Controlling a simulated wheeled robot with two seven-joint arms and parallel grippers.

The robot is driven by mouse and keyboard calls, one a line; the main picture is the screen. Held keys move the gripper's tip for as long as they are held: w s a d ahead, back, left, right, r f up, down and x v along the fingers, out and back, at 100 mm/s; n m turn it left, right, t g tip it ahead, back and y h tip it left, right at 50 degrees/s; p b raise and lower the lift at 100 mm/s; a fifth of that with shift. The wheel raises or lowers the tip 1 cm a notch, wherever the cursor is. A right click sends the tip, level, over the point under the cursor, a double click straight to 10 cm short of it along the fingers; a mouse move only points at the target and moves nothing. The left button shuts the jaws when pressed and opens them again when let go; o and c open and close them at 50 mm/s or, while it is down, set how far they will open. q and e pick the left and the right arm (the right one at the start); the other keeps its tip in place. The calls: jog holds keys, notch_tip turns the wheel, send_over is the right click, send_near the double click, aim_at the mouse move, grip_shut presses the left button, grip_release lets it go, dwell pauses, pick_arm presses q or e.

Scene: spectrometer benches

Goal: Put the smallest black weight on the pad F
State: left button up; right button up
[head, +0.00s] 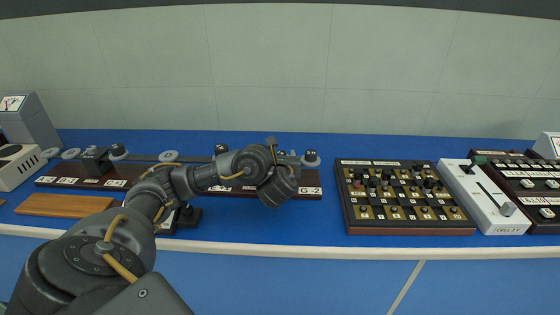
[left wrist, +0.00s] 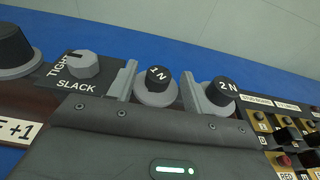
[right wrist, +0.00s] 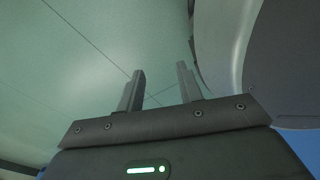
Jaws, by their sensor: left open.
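In the left wrist view, a small black weight marked 1 N (left wrist: 157,78) stands upright on a grey round base, framed between the fingers of my open left gripper (left wrist: 160,92). I cannot tell whether the fingers touch it. A larger black weight marked 2 N (left wrist: 222,92) stands just right of the right finger. A label reading F +1 (left wrist: 14,131) shows at the lower left; pad F itself cannot be made out. In the head view, my left gripper (head: 284,157) is partly hidden by its wrist. My right gripper (right wrist: 160,88) is open and empty, facing the wall.
A large black-topped piece (left wrist: 14,48) and a TIGHT/SLACK knob (left wrist: 84,64) stand left of the left gripper. A stud board (head: 404,228) and a white slider box (head: 486,200) are to the right. A wooden strip (head: 64,205) lies at front left.

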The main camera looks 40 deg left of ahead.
pick_arm(q)
jog(key=p+v, duration=0.2)
jog(key=v, duration=0.8)
pick_arm(e)
jog(key=a+r, duration=0.2)
jog(key=shift+s+a+r, duration=0.4)
jog(key=shift+a, duration=0.1)
